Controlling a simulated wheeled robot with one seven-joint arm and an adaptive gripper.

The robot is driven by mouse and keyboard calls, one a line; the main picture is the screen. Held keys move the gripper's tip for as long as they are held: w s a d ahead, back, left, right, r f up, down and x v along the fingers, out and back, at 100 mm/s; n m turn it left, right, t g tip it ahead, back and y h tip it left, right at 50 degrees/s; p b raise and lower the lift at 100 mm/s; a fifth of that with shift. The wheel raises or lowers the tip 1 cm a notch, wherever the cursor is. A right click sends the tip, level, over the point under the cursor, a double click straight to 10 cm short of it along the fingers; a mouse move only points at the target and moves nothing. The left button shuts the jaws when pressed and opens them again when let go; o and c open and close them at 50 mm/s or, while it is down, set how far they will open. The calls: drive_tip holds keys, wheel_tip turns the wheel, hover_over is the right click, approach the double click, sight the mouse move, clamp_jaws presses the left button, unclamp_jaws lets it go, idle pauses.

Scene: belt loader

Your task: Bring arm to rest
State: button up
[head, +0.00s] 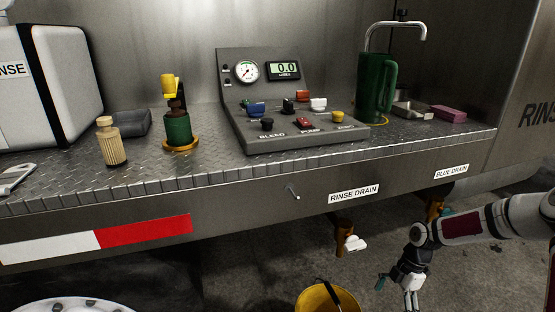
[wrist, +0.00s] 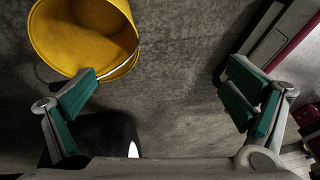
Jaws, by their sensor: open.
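My arm (head: 480,222) reaches in from the right edge of the head view, below the front edge of the metal counter. My gripper (head: 397,290) hangs downward at the bottom right, partly cut off by the frame edge. In the wrist view my gripper (wrist: 168,98) has its two teal-padded fingers wide apart, with only grey floor between them. It holds nothing. A yellow bucket (wrist: 85,35) lies beyond the left finger in the wrist view, apart from the gripper as far as I can tell. The bucket also shows at the bottom of the head view (head: 327,299).
The counter (head: 230,185) carries a control panel (head: 295,128), a green pitcher (head: 376,88) and a green bottle (head: 177,128). Drain valves hang below it, one with a white handle (head: 355,242) near my arm. Open floor (head: 250,270) lies left of the bucket.

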drive_tip(key=s+a+r+m+h, duration=0.1)
drive_tip(key=s+r+m+h, duration=0.2)
drive_tip(key=r, duration=0.7)
drive_tip(key=s+a+r+m+h, duration=0.1)
drive_tip(key=s+a+r+m, duration=0.2)
drive_tip(key=r, duration=0.8)
drive_tip(key=s+r+m+h, duration=0.25)
drive_tip(key=s+r, duration=0.25)
drive_tip(key=r, duration=0.5)
drive_tip(key=s+a+r+m, duration=0.55)
drive_tip(key=s+r, duration=0.35)
drive_tip(key=s, duration=0.2)
drive_tip(key=s+a+r+m+t+y, duration=0.1)
drive_tip(key=s+a+m+y, duration=0.15)
drive_tip(key=s, duration=0.45)
drive_tip(key=s+a+m+t+y, duration=0.1)
drive_tip(key=s+a+m, duration=0.1)
drive_tip(key=s+m, duration=0.3)
wheel_tip(320, 180, up, 29)
drive_tip(key=s+t+p, duration=0.1)
drive_tip(key=t+p, duration=0.3)
drive_tip(key=p, duration=2.3)
drive_tip(key=shift+s+f+n, duration=0.15)
drive_tip(key=shift+s+n, duration=0.05)
drive_tip(key=shift+n, duration=0.25)
drive_tip(key=shift+d, duration=0.25)
